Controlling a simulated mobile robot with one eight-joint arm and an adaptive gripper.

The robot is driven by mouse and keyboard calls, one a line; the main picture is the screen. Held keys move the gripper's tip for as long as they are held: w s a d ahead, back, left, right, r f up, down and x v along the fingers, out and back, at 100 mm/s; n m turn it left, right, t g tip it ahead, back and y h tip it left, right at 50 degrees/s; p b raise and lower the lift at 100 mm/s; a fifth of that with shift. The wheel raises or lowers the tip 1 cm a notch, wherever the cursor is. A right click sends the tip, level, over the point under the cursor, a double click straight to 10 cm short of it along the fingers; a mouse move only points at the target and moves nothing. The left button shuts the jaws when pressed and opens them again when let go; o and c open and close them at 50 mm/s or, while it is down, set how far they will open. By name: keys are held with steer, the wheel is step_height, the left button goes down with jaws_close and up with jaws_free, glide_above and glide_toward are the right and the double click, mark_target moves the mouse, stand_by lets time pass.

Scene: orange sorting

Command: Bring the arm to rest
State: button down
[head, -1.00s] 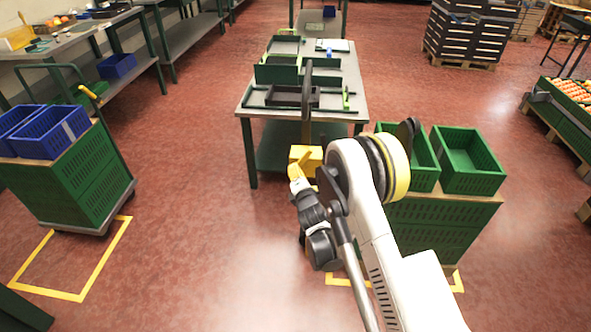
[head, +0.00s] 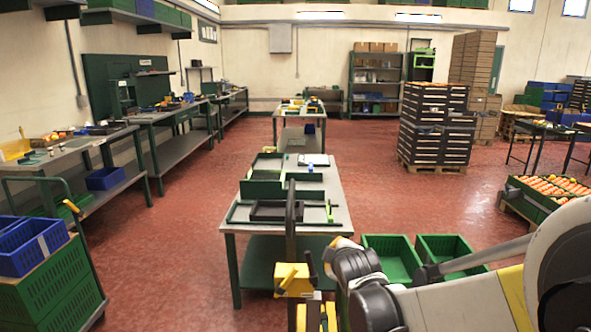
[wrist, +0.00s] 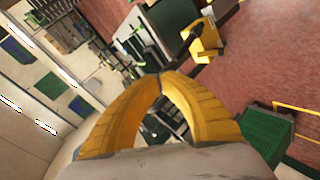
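My arm (head: 470,300) comes in from the lower right of the head view and reaches left, with its dark wrist joints (head: 360,275) in front of the near table's right corner. In the wrist view my gripper (wrist: 160,78) shows two curved yellow fingers whose tips come together, with nothing seen between them. The fingers cannot be made out clearly in the head view. No orange is in the gripper.
A grey table (head: 235,216) with dark trays stands ahead. A yellow block with a dark post (head: 295,280) is before it. Green crates (head: 450,242) stand behind my arm, blue crates (head: 35,250) at left, orange-filled crates (head: 535,205) at right. Red floor is open between.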

steer(key=s+d+r+m+g, duration=0.1)
steer(key=s+d+r+m, duration=0.2)
steer(key=s, duration=0.5)
steer(key=s+d+r+m+g, duration=0.15)
steer(key=s+d+m, duration=0.25)
steer(key=s, duration=0.4)
steer(key=s+d+f+m+g, duration=0.1)
steer(key=s+m, duration=0.2)
steer(key=s, duration=0.5)
steer(key=s+d+f+m+g, duration=0.1)
steer(key=s+f+m, duration=0.1)
steer(key=s, duration=0.6)
steer(key=shift+f+m+h, duration=0.3)
steer(key=shift+m, duration=0.5)
